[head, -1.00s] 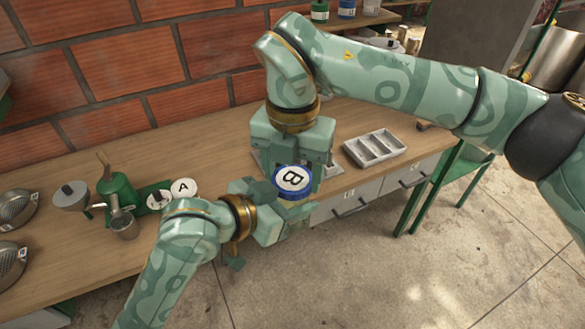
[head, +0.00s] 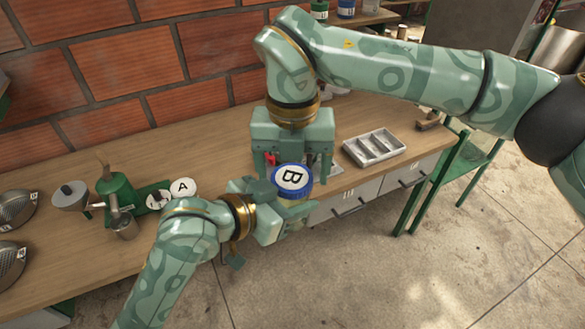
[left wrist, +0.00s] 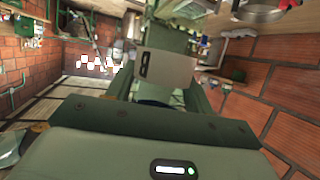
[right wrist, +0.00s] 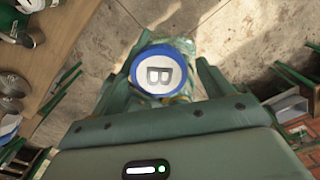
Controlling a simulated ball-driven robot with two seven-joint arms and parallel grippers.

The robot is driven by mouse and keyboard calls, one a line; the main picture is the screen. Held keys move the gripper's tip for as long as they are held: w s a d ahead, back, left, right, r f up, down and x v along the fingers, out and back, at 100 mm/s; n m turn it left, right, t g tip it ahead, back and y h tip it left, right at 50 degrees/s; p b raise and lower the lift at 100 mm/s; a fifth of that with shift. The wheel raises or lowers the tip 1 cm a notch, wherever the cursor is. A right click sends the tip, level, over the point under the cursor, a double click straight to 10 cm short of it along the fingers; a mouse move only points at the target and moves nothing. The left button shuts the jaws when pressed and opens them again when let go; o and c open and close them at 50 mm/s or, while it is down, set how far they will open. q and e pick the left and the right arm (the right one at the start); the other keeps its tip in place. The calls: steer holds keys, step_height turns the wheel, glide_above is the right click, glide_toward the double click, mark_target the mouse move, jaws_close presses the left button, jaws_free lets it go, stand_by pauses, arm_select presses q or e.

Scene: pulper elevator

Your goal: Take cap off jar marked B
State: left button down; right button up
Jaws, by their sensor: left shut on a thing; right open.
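The jar marked B has a blue cap (head: 292,181) with a white top and a black letter B. Below the cap the jar is mostly hidden by my left gripper (head: 276,208), which is shut on it in front of the bench. My right gripper (head: 294,165) is open, pointing down at the cap from behind. In the right wrist view the cap (right wrist: 158,75) lies between the open fingers, with a gap visible at the right finger; I cannot tell whether the left finger touches. The left wrist view shows a pale labelled surface (left wrist: 165,70) between the fingers.
The wooden bench (head: 215,140) runs along a brick wall. A white lid marked A (head: 183,188) stands beside a green hand-cranked machine (head: 117,192) at the left. A grey divided tray (head: 374,147) lies to the right. The floor in front is clear.

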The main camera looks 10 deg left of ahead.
mark_target(292, 177)
step_height(292, 177, up, 4)
steer(key=shift+a+r, duration=0.1)
steer(key=shift+r, duration=0.05)
steer(key=shift+c, duration=0.4)
step_height(292, 177, up, 3)
steer(key=m, duration=0.3)
step_height(292, 177, down, 8)
steer(key=shift+r, duration=0.1)
steer(key=c, duration=1)
steer(key=shift+n, duration=1.3)
steer(key=shift+r, duration=0.2)
steer(key=shift+r, duration=0.95)
